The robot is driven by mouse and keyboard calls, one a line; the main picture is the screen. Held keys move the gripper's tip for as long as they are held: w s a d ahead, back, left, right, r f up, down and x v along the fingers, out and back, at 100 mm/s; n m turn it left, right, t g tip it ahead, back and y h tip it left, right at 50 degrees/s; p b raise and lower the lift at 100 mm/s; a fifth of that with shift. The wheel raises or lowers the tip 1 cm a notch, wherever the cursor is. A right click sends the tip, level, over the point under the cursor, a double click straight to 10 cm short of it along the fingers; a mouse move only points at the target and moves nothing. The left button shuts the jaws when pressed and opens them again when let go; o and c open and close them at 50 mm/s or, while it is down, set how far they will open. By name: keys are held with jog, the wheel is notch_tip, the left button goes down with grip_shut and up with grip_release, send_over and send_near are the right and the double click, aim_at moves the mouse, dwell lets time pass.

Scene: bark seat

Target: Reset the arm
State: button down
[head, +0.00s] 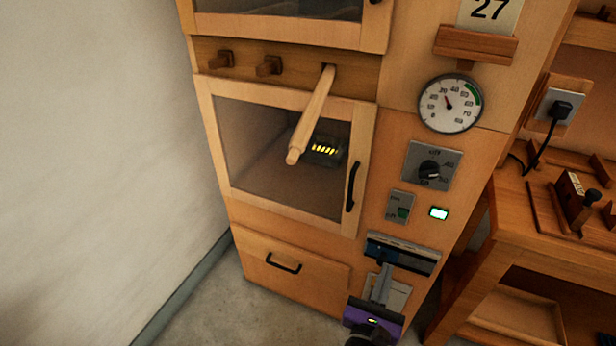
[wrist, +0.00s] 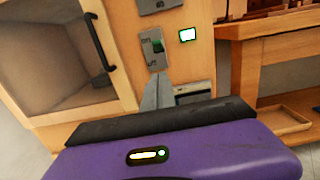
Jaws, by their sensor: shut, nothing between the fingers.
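My gripper (head: 387,267) is in front of the lower right of the wooden cabinet, below the small green-lit display (head: 438,213). Its grey fingers are together and hold nothing. In the wrist view the closed fingers (wrist: 158,92) point up over the purple hand (wrist: 175,155), below the on/off switch (wrist: 153,47). They overlap a grey panel (wrist: 195,92) on the cabinet in that view; I cannot tell whether they touch it. The switch (head: 400,206) also shows in the head view, left of the lit display.
A wooden lever (head: 312,115) juts out in front of the closed glass door (head: 270,195). A dial knob (head: 429,172) and round gauge (head: 450,103) are above the switch. A wooden bench (head: 515,215) stands at right. A wall is at left, with bare floor (head: 285,320) below.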

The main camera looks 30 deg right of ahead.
jog(key=s+a+r+n+t+y+p, duration=0.15)
jog(key=a+r+n+t+y, duration=0.35)
jog(key=n, duration=0.7)
jog(key=s+a+r+n+t+y, duration=0.2)
jog(key=a+r+n+t, duration=0.2)
jog(key=r+n, duration=0.55)
jog(key=s+a+n+g+y+p, duration=0.2)
jog(key=s+n+y+p, duration=0.1)
jog(key=s+n, duration=0.7)
jog(key=s+a+n+g+y+p, duration=0.2)
jog(key=s+n+g+y+p, duration=0.1)
jog(key=s+n, duration=0.8)
jog(key=n+y, duration=0.1)
jog(key=n, duration=0.3)
jog(key=shift+a+g+y, duration=0.3)
jog(key=shift+a, duration=0.1)
jog(key=shift+s, duration=0.1)
